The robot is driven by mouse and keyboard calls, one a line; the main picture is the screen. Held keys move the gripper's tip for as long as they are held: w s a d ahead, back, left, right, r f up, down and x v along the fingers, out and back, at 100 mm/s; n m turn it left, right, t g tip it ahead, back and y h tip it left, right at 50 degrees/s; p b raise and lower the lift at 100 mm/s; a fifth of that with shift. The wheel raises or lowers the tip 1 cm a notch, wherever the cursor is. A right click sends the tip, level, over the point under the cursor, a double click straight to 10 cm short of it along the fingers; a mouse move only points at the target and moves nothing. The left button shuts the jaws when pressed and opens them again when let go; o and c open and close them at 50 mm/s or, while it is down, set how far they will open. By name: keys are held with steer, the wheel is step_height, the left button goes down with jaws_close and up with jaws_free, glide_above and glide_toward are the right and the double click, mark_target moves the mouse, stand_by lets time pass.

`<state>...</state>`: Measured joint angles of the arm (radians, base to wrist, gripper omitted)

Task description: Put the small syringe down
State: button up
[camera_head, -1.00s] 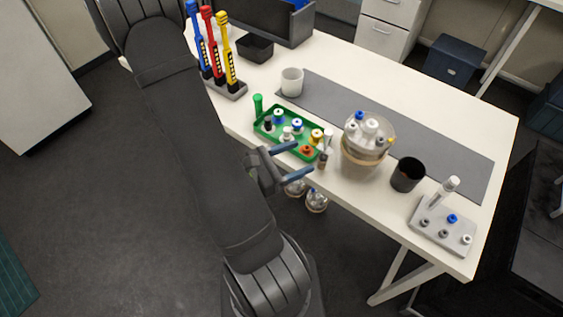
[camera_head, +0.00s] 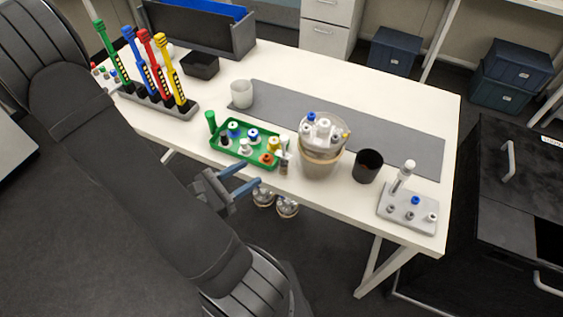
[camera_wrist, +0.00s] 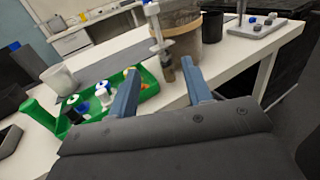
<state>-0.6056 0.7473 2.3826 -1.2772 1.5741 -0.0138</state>
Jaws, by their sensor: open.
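A small syringe (camera_head: 284,158), pale and slim, stands upright by the right end of the green tray (camera_head: 214,146). Its lower end meets a small brown vial (camera_head: 283,169); I cannot tell how deep it sits in it. In the wrist view the syringe (camera_wrist: 156,30) and vial (camera_wrist: 168,68) show beyond the gap between my fingers. My gripper (camera_head: 254,172) is open and empty at the table's front edge, apart from the syringe. It also shows in the wrist view (camera_wrist: 161,72). Another white syringe (camera_head: 405,174) stands in the grey rack (camera_head: 384,212) at right.
A lidded vessel (camera_head: 322,150) stands close right of the syringe, then a black cup (camera_head: 367,166). The tray holds several capped bottles. A white cup (camera_head: 241,94) and a rack of coloured tools (camera_head: 183,112) stand to the left. The grey mat (camera_head: 390,137) behind is mostly clear.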

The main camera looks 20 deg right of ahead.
steer(key=w+d+r+n+t+y, duration=0.2)
steer(key=d+n+t, duration=0.15)
steer(key=d, duration=0.45)
steer(key=t, duration=0.2)
glide_above(284, 165)
steer(key=w+d, duration=0.2)
steer(key=shift+w+r+g+y, duration=0.1)
steer(key=shift+w+g+y, duration=0.1)
steer(key=shift+g+y, duration=0.1)
jaws_close()
